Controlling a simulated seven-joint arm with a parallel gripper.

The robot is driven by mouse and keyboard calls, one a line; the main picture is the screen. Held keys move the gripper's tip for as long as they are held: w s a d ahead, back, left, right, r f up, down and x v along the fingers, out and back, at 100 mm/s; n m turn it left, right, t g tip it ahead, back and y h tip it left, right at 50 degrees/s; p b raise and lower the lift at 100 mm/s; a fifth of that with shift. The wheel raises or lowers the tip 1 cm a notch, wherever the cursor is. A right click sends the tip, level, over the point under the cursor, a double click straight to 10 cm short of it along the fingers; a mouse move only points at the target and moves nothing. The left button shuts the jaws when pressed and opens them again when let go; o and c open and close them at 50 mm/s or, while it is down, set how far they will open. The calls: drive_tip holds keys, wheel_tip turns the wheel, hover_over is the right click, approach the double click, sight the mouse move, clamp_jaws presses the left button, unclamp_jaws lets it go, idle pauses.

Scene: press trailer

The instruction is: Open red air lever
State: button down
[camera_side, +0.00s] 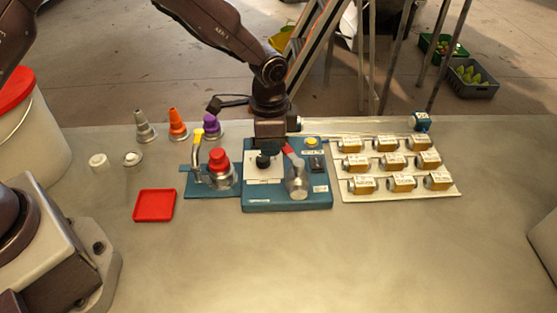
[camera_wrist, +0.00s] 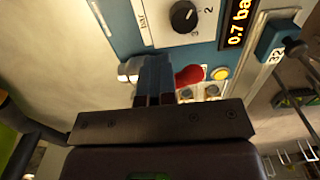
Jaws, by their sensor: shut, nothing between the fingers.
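The red air lever (camera_side: 292,154) stands on the blue control panel (camera_side: 287,202), tilted above a silver valve body (camera_side: 298,187). In the wrist view the red lever (camera_wrist: 188,75) shows as a rounded red end just right of my fingers; the rest of it is hidden behind them. My gripper (camera_side: 268,147) points down at the back of the panel, beside the lever's upper end. In the wrist view my gripper (camera_wrist: 154,62) has its blue fingers together with nothing between them. I cannot tell whether they touch the lever.
The panel carries a black dial (camera_wrist: 183,17), a yellow button (camera_side: 312,142) and a display (camera_wrist: 237,29) reading about 0.7 bar. A red-capped fitting (camera_side: 219,165) and a yellow-handled lever (camera_side: 198,150) stand left. A board of brass pieces (camera_side: 395,165) lies right.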

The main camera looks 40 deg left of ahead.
drive_tip(key=shift+w+a, duration=0.1)
drive_tip(key=shift+w, duration=0.2)
drive_tip(key=shift+w, duration=1.1)
drive_tip(key=shift+s, duration=0.1)
drive_tip(key=shift+s+a, duration=0.1)
drive_tip(key=shift+s, duration=0.15)
wheel_tip(320, 180, up, 10)
idle(1.0)
